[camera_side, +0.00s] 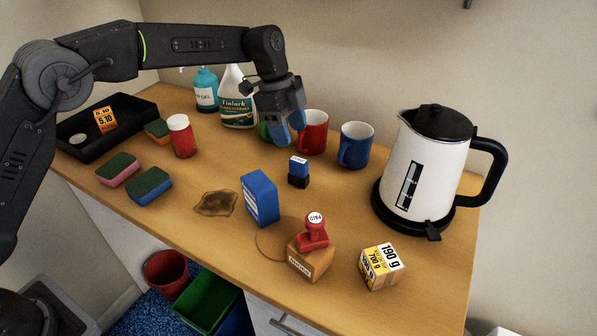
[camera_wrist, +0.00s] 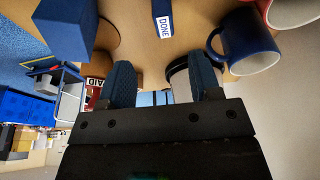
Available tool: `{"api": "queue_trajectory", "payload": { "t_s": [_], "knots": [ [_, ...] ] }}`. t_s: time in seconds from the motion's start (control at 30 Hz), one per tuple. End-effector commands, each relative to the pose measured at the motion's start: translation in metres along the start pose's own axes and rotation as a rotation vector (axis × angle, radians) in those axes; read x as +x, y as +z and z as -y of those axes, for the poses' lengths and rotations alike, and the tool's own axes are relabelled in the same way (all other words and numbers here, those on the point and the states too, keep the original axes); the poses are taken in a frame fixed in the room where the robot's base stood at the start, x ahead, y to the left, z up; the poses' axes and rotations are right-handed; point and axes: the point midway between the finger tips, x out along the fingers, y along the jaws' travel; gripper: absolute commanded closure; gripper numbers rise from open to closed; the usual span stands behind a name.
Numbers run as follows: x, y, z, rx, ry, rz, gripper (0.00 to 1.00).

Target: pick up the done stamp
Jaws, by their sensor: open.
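The done stamp (camera_side: 299,172) stands upright on the wooden table, a small blue block on a dark base with a white label. In the wrist view the stamp (camera_wrist: 163,12) shows at the top centre, its label reading DONE, cut off by the frame edge. My gripper (camera_side: 290,127) is above and behind the stamp in the side view, close to the mugs, with its blue fingers pointing down. In the wrist view the fingers of my gripper (camera_wrist: 163,76) are apart, with nothing held between them.
A red mug (camera_side: 313,133) and a blue mug (camera_side: 356,146) stand behind the stamp. A blue box (camera_side: 261,198) is in front-left. A red PAID stamp (camera_side: 312,234) sits on a small carton (camera_side: 311,263). A kettle (camera_side: 424,165) stands right. Bottles (camera_side: 237,101) are behind.

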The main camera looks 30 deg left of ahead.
Motion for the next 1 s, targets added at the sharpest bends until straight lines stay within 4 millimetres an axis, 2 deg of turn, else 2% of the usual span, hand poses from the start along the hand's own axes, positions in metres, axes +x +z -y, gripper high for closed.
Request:
{"api": "queue_trajectory", "payload": {
  "t_s": [0.1, 0.2, 0.53, 0.83, 1.0],
  "knots": [
    [0.025, 0.0, -0.001, 0.0, 0.003, 0.001, 0.42],
    [0.04, 0.0, 0.0, 0.0, 0.002, 0.001, 0.42],
    [0.061, 0.002, 0.002, -0.001, 0.0, 0.001, 0.42],
    [0.101, 0.005, 0.006, -0.002, 0.0, 0.001, 0.42],
    [0.104, 0.005, 0.006, -0.002, -0.001, 0.001, 0.42]
  ]
}}
